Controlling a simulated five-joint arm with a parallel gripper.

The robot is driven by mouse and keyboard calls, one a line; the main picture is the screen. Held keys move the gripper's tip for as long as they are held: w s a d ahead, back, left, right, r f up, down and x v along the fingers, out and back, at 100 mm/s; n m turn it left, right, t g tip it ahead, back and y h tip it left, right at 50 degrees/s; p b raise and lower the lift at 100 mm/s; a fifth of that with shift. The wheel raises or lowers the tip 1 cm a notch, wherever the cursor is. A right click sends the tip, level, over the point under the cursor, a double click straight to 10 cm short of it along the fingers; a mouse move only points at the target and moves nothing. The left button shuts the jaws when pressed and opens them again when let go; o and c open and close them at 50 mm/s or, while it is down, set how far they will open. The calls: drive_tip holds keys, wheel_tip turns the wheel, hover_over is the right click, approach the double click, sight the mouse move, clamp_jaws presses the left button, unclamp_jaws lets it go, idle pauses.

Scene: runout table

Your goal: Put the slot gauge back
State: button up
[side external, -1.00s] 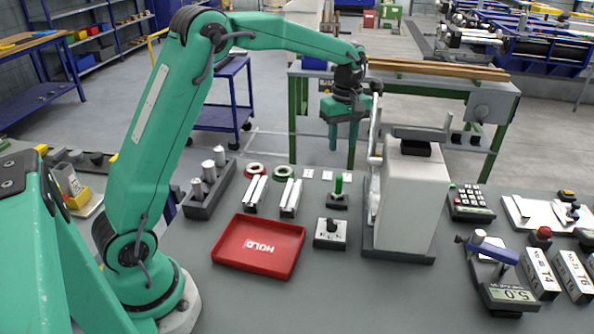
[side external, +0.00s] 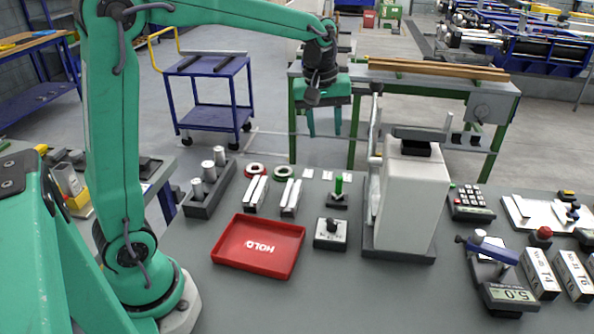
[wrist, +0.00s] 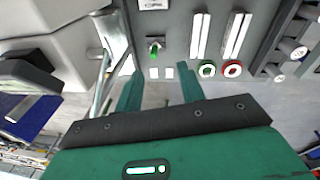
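My gripper (side external: 324,132) hangs in the air, fingers down, at the back of the grey bench, left of the white tower (side external: 408,205). In the wrist view its two green fingers (wrist: 160,86) are apart with nothing between them. I cannot tell for sure which thing is the slot gauge. A dark block (side external: 416,148) sits on the tower's top, by a grey bar (side external: 420,132); a dark block also shows in the wrist view (wrist: 30,75). A small dark stand with a green pin (side external: 338,187) is on the bench below my gripper.
A red HOLD tray (side external: 228,250) lies at the front. Left of the tower are a knob box (side external: 330,238), two pale bar pairs, a green ring (side external: 283,172), a red ring (side external: 256,170) and a rack of cylinders (side external: 205,203). A keypad (side external: 470,205) and instruments stand to the right.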

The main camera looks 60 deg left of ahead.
drive_tip(key=s+d+m+t, duration=0.1)
drive_tip(key=s+m, duration=0.4)
drive_tip(key=s, duration=0.5)
drive_tip(key=s+d+m+t, duration=0.2)
drive_tip(key=s+m, duration=0.3)
drive_tip(key=s, duration=0.6)
drive_tip(key=shift+d+m+t, duration=0.2)
drive_tip(key=shift+m+t, duration=0.2)
drive_tip(key=shift+t, duration=0.1)
